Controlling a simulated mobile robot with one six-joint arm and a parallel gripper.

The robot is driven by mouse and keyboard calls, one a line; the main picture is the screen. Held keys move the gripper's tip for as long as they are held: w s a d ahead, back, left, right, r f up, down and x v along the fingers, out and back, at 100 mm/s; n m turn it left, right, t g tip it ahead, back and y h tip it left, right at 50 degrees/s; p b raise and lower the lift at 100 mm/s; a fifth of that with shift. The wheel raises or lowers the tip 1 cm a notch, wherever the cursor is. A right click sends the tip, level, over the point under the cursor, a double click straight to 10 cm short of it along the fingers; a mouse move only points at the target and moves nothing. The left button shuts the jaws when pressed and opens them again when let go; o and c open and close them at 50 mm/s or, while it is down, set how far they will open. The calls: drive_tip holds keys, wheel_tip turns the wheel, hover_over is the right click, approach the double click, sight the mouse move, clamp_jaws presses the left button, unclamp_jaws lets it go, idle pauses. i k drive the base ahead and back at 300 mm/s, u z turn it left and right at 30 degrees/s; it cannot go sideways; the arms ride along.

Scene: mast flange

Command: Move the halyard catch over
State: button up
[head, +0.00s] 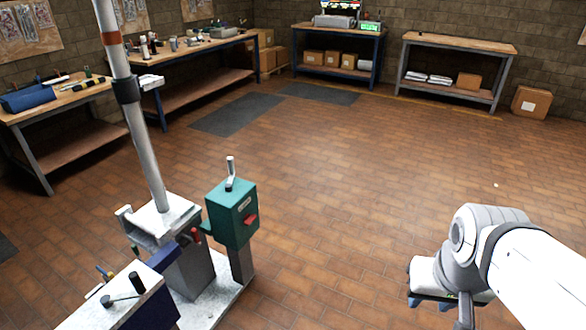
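A grey mast (136,115) with an orange band and a black collar rises from a pale flange (165,218) at the lower left. To its right stands a teal box (231,212) on a grey post. It has an upright grey lever (230,170) on top and a red part (250,221) on its front. A small red handle (196,237) is beside the flange. I cannot tell for sure which of these is the halyard catch. My gripper (447,310) points down at the lower right, far from the mast and the teal box. Its fingers are mostly hidden or cut off.
A blue-sided unit (133,296) with a black handle stands at the bottom left. Workbenches line the walls, including a cluttered one (180,50) and one at the back right (460,43). The brick floor (350,190) between my gripper and the teal box is clear.

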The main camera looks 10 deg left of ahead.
sight(248, 219)
drive_tip(key=u, duration=0.15)
drive_tip(key=i, duration=0.85)
drive_tip(key=u, duration=0.45)
drive_tip(key=k, duration=0.75)
drive_tip(key=u, duration=0.2)
drive_tip(key=i, duration=0.75)
drive_tip(key=z, duration=0.05)
